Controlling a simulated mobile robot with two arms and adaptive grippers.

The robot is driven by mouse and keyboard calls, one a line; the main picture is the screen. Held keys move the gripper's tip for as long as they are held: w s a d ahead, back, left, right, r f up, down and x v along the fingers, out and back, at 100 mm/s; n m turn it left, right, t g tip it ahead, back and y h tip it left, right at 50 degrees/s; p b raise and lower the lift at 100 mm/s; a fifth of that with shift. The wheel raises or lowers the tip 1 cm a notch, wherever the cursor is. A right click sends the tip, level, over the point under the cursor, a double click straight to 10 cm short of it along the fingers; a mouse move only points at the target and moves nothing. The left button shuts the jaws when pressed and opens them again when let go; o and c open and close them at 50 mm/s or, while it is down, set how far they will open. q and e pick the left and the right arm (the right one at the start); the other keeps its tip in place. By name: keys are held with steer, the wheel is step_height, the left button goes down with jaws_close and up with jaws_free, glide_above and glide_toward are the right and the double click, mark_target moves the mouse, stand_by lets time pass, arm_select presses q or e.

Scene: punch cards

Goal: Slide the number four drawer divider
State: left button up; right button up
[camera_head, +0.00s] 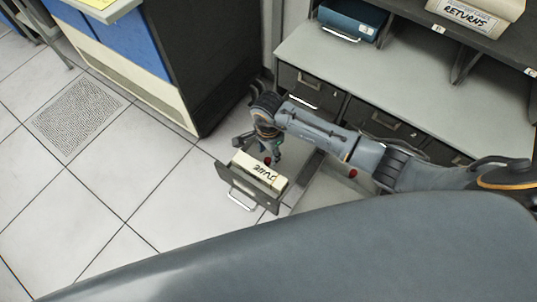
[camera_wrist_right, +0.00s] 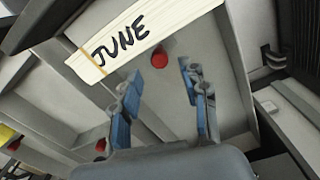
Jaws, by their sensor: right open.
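A grey drawer (camera_head: 238,188) stands pulled out low over the floor. A block of cream cards (camera_head: 260,170) marked "JUNE" stands at its front end; it also shows in the wrist view (camera_wrist_right: 150,28). Behind it a red knob (camera_wrist_right: 159,57) shows inside the drawer. A second red knob (camera_wrist_right: 101,145) is lower left. No number four can be read on any divider. My right gripper (camera_head: 272,152) reaches down over the drawer behind the cards. In the wrist view its blue fingers (camera_wrist_right: 160,76) are open and empty, with the first knob between and beyond their tips.
Closed drawers (camera_head: 312,88) line the cabinet under a grey counter (camera_head: 340,62). A blue box (camera_head: 350,18) and a box marked "RETURNS" (camera_head: 470,14) stand above. A dark and blue cabinet (camera_head: 190,60) stands left. The tiled floor (camera_head: 130,190) is clear.

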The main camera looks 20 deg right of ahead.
mark_target(268, 159)
steer(key=shift+f, duration=1.7)
jaws_close()
